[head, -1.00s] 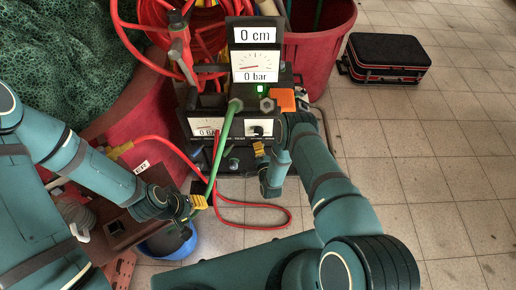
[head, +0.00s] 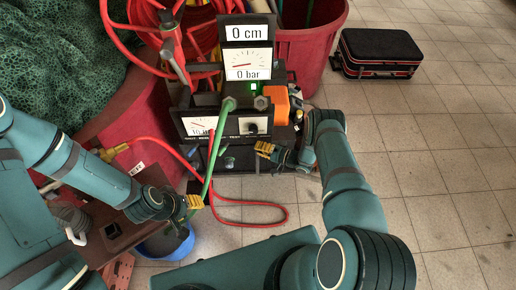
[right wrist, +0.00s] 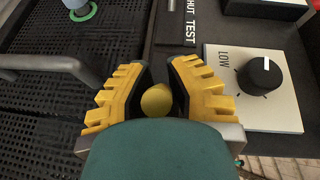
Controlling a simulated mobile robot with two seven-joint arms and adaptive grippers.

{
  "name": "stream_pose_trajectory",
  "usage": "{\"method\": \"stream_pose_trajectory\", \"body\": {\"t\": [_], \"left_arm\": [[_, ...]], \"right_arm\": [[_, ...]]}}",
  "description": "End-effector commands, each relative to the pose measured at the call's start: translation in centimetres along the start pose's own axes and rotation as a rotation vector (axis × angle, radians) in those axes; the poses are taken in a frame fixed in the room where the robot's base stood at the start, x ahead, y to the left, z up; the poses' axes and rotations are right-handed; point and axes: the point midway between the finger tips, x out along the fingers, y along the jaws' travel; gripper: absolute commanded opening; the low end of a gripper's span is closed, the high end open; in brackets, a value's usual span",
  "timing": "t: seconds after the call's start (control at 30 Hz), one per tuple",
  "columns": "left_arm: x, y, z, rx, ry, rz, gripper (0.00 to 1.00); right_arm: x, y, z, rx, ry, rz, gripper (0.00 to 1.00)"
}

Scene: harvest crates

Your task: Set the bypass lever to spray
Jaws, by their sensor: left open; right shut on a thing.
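My right gripper (head: 267,150) is at the front of the black pump unit, with its yellow fingers pointing left in the head view. In the right wrist view its fingers (right wrist: 158,82) are closed around a round yellow knob (right wrist: 157,100), which looks like the bypass lever's end. The rest of that lever is hidden. Labels "SHUT" and "TEST" show on the black panel (right wrist: 182,22) beyond the fingers; no "spray" label is readable. My left gripper (head: 194,202) is open, beside the lower end of a long green rod (head: 217,150).
A black dial (right wrist: 259,75) on a white plate marked "LOW" is right of the fingers. The gauge (head: 246,64) reads "0 cm" and "0 bar". A red hose (head: 255,225) loops on the floor. A blue bowl (head: 168,246) is below my left gripper.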

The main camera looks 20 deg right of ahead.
Motion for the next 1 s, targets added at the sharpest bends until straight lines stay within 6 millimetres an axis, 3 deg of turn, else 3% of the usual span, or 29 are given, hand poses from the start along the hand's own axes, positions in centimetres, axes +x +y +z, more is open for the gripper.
{"method": "stream_pose_trajectory", "body": {"t": [0.3, 0.83, 0.87, 0.93, 1.0], "left_arm": [[0.0, 0.0, 0.0, 0.0, 0.0, 0.0, 0.47], [0.0, 0.0, 0.0, 0.0, 0.0, 0.0, 0.47], [0.0, 0.0, 0.0, 0.0, 0.0, 0.0, 0.47], [0.0, 0.0, 0.0, 0.0, 0.0, 0.0, 0.47], [0.0, 0.0, 0.0, 0.0, 0.0, 0.0, 0.47]], "right_arm": [[-0.37, 0.02, -0.69, -0.017, -0.102, -0.017, 0.0], [-0.39, -0.04, -0.81, -0.021, -0.119, -0.021, 0.0], [-0.39, -0.04, -0.82, -0.021, -0.119, -0.021, 0.26], [-0.38, -0.03, -0.75, -0.02, -0.121, -0.021, 0.51], [-0.35, -0.01, -0.65, -0.019, -0.122, -0.021, 0.52]]}}
